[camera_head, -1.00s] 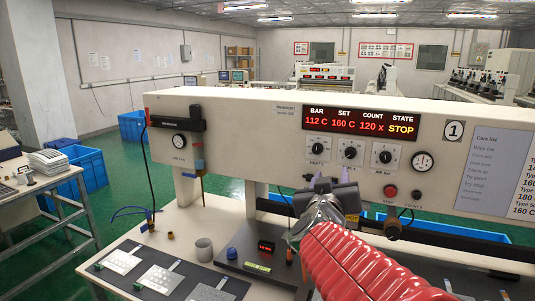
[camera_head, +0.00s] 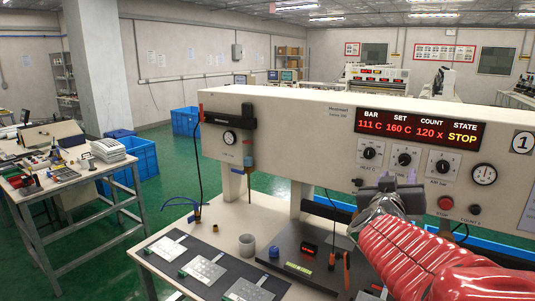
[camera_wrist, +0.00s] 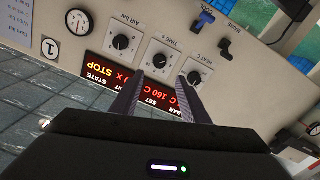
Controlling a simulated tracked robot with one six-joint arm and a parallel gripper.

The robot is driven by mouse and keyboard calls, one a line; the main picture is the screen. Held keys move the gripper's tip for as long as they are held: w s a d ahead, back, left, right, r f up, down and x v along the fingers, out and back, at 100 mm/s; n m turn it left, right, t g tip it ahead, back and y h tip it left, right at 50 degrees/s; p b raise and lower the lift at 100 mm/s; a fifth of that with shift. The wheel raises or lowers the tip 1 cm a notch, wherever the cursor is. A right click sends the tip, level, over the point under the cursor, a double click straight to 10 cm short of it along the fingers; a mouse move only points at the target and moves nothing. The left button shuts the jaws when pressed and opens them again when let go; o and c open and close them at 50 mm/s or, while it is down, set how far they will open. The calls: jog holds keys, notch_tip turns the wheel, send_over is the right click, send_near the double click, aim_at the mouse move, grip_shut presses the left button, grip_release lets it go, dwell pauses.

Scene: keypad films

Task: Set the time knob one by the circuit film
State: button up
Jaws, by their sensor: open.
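The machine front carries three black knobs on white plates. The time knob (camera_head: 404,159) is the middle one; in the upside-down wrist view it (camera_wrist: 159,61) is labelled TIME S, between the heat knob (camera_wrist: 194,78) and the air bar knob (camera_wrist: 121,42). Its exact pointer value is too small to read. My gripper (camera_head: 400,178) is open and empty just in front of and below the time knob; in the wrist view the fingers (camera_wrist: 161,85) are spread either side of its line, apart from it. Several pale films (camera_head: 204,271) lie on a dark mat; which is the circuit film I cannot tell.
The red display (camera_head: 427,131) reads 111 C, 160 C, 120 x, STOP. A badge 1 (camera_head: 522,142) and a gauge (camera_head: 484,174) are to the right. A red button (camera_head: 446,203) sits below. A side table (camera_head: 75,175) is at left.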

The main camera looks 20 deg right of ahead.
aim_at(403, 161)
jog(key=shift+x, duration=5.25)
grip_shut()
